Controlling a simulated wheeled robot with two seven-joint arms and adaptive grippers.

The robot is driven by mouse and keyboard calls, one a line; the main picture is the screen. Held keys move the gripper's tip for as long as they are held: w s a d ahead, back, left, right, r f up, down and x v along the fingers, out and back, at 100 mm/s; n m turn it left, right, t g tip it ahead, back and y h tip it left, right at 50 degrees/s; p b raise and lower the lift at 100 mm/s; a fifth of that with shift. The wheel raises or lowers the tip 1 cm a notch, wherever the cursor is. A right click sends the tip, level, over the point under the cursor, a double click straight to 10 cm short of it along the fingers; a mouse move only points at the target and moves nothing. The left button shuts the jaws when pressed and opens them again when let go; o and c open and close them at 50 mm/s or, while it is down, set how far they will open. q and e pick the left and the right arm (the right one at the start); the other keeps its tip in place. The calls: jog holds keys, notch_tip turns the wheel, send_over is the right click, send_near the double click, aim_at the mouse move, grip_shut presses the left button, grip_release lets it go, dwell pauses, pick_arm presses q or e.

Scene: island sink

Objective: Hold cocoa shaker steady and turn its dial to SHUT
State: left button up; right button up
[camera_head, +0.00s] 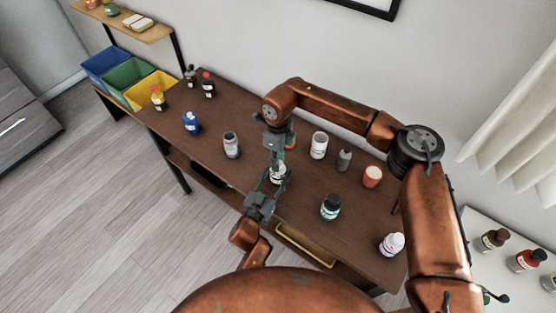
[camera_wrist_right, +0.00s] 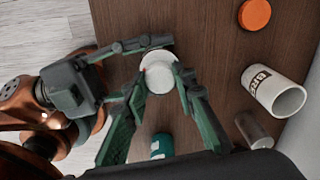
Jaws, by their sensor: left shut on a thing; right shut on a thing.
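The cocoa shaker (camera_head: 278,178), a small whitish container, stands on the brown table between my two grippers. Its round white top (camera_wrist_right: 158,77) faces the right wrist camera; no dial marking is readable. My left gripper (camera_head: 276,183) comes in low from the front and is shut on the shaker's body. Its fingers show on the left of the right wrist view, on either side of the shaker. My right gripper (camera_head: 277,162) points down from above and is shut on the shaker's top. The fingers hide much of the shaker.
A teal-labelled jar (camera_head: 330,207) is nearer the front. A grey-blue jar (camera_head: 231,145) stands to the left. Coloured bins (camera_head: 152,90) sit at the far left.

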pick_arm(q)
jog(key=shift+f, duration=0.1)
pick_arm(e)
jog(key=o, duration=1.2)
jog(key=shift+c, duration=0.2)
jog(key=shift+r, duration=0.1)
notch_tip(320, 180, up, 12)
pick_arm(q)
jog(key=o, duration=1.3)
